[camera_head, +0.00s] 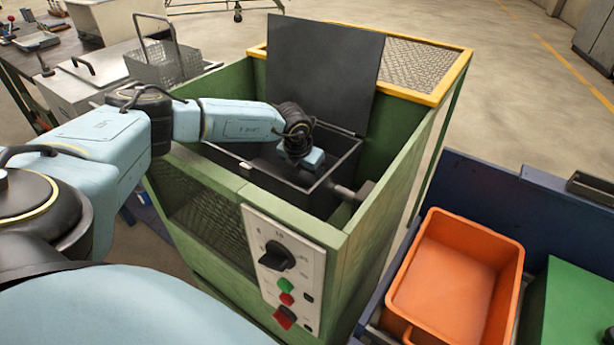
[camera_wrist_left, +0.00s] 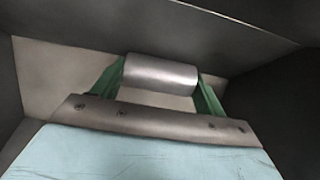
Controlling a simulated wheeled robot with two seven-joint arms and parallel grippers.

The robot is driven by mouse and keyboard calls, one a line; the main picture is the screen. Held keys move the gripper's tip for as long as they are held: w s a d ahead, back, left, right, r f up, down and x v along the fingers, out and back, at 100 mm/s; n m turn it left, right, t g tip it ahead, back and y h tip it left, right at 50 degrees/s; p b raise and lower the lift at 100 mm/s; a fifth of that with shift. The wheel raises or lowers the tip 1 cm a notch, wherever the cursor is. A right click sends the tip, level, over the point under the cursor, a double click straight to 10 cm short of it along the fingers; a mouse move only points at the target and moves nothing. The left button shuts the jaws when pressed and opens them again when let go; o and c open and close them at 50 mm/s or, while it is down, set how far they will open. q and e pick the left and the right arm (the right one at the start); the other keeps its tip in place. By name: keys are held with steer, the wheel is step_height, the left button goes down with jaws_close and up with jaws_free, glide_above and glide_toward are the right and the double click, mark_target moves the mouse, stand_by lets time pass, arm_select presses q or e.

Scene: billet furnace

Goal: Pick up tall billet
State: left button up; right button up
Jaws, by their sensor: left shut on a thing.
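The tall billet (camera_wrist_left: 161,72) is a smooth silvery metal cylinder in the left wrist view. My left gripper (camera_wrist_left: 160,90) is shut on it, with a green finger on each side of it. In the head view my left arm reaches over the green furnace cabinet and the gripper (camera_head: 300,165) points down into the dark open box (camera_head: 262,168) inside it. The fingers and the billet are hidden there by the wrist and the box walls. My right gripper is not in view.
The dark lid (camera_head: 322,70) stands upright behind the box. A control panel (camera_head: 283,268) with a knob and buttons is on the cabinet front. An orange bin (camera_head: 455,285) stands at the right. A wire basket (camera_head: 165,62) sits on a metal unit at the back left.

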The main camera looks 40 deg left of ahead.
arm_select(q)
steer(key=shift+r, duration=0.1)
steer(key=c, duration=0.4)
steer(key=shift+o, duration=0.2)
steer(key=shift+r, duration=0.1)
